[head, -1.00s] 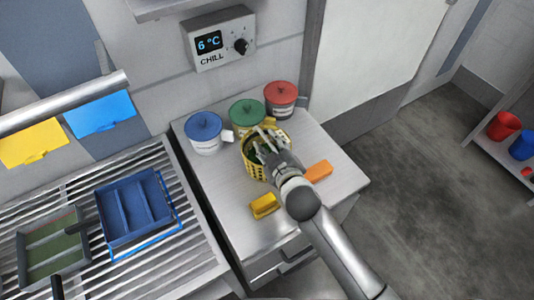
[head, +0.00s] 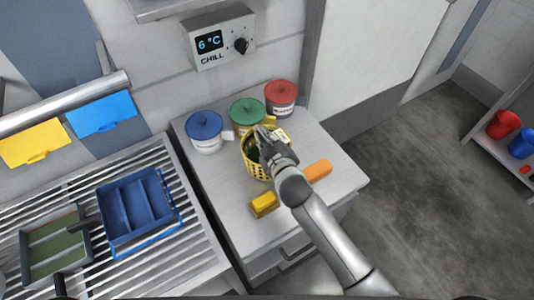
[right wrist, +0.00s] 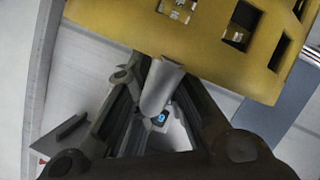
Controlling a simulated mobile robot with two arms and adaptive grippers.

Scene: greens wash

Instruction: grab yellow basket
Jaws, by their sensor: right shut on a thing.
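The yellow basket (head: 256,165) stands on the metal counter, with something dark green inside. It also shows close up at the top of the right wrist view (right wrist: 200,30), with square holes in its wall. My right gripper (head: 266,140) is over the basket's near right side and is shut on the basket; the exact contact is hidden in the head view. In the right wrist view its dark fingers (right wrist: 160,105) are just below the basket wall. I cannot make out my left gripper.
A yellow block (head: 264,205) and an orange block (head: 318,170) lie nearby. A blue divided tray (head: 137,208) and a green-bottomed tray (head: 55,246) sit on the slatted rack at left.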

